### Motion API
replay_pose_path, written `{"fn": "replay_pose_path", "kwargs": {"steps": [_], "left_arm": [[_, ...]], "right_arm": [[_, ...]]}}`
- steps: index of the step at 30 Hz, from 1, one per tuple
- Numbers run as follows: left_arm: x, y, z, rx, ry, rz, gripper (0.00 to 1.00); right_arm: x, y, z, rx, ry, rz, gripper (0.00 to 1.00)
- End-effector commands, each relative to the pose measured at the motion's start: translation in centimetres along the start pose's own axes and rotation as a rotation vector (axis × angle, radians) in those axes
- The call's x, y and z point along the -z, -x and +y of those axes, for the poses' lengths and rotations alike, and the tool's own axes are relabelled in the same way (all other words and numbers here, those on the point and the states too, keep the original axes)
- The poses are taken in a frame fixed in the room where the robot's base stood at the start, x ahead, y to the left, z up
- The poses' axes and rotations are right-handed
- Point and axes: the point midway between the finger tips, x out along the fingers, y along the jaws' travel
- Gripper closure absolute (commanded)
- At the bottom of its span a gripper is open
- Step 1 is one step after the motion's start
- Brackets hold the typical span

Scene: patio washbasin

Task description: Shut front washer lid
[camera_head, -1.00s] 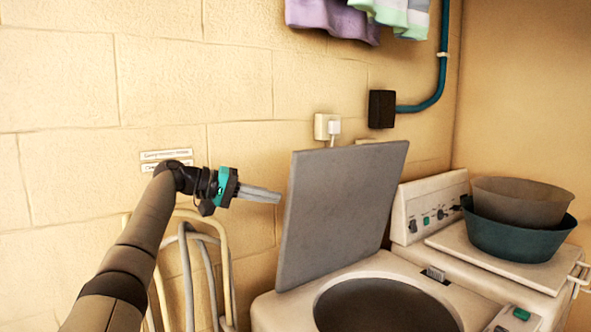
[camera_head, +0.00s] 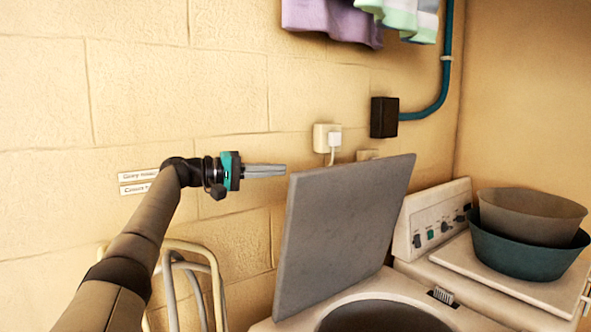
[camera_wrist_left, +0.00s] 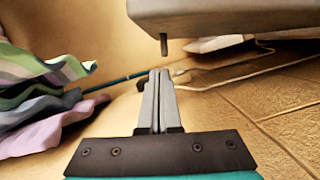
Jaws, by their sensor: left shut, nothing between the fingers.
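The grey washer lid (camera_head: 343,232) stands open, tilted up from the white washer. The round dark drum opening (camera_head: 385,318) is uncovered below it. My left gripper (camera_head: 284,170) is shut and empty, just left of the lid's upper left corner and close to the wall. In the left wrist view the shut fingers (camera_wrist_left: 158,76) point ahead, with the lid's edge (camera_wrist_left: 230,18) passing above and to the right. I cannot tell in the pictures whether the fingertips touch the lid. My right gripper is not in view.
Two stacked basins (camera_head: 530,235) sit on the closed right-hand lid. A control panel (camera_head: 433,217) stands behind the washer. A socket with a plug (camera_head: 327,138), a black box (camera_head: 384,117) and a blue pipe (camera_head: 441,90) are on the wall. Cloths (camera_head: 335,18) hang above. Bent tubes (camera_head: 200,265) stand at left.

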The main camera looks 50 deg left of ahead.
Motion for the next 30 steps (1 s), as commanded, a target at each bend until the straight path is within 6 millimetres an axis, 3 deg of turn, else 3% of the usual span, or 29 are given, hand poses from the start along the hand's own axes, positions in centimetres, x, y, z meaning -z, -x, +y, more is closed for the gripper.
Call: {"fn": "replay_pose_path", "kwargs": {"steps": [7, 30], "left_arm": [[0.1, -3.1, 0.3, -0.002, 0.001, 0.0, 1.0], [-3.8, -4.0, -0.1, 0.002, 0.001, 0.0, 1.0]], "right_arm": [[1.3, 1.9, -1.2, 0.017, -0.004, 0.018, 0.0], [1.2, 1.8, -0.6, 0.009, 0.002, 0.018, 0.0]]}}
